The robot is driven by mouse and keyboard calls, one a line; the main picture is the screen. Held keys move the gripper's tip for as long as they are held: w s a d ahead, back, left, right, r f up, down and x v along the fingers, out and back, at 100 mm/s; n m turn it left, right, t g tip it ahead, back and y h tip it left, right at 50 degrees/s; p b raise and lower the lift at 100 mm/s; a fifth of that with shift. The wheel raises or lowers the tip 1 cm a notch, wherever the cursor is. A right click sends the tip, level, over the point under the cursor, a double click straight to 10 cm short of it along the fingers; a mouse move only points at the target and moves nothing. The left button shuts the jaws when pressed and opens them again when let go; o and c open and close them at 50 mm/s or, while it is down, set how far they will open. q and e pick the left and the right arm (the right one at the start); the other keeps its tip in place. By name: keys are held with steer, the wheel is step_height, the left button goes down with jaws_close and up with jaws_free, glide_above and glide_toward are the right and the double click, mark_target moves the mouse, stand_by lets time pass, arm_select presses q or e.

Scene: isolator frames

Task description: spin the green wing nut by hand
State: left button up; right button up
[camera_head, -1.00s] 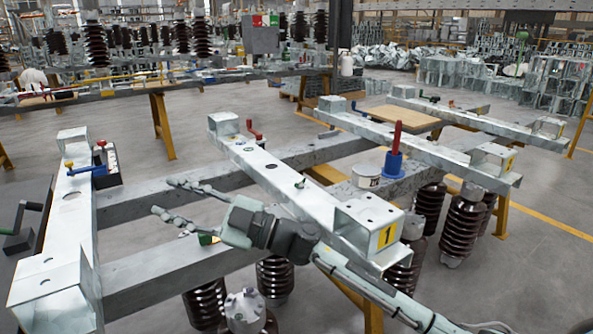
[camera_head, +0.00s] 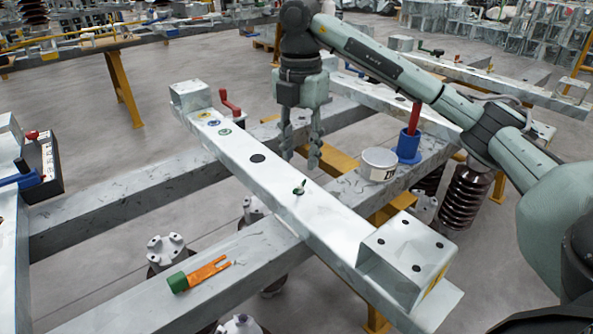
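The green wing nut (camera_head: 299,187) is a small green piece standing on top of the pale metal beam (camera_head: 255,180) that runs across the middle of the head view. My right gripper (camera_head: 299,160) hangs down over the far side of the beam, with its two fingers apart and nothing between them. Its tips appear a little above and behind the wing nut, not touching it. My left gripper is not in view.
A white can (camera_head: 379,164) and a blue holder (camera_head: 409,146) with a red handle stand right of the beam. A red crank (camera_head: 231,106) is at its far end. An orange tool (camera_head: 208,271) with a green end lies on the lower crossbeam (camera_head: 130,308).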

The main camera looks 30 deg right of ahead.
mark_target(300, 184)
step_height(300, 184, down, 7)
steer(key=shift+r, duration=0.2)
stand_by(0.3)
jaws_close()
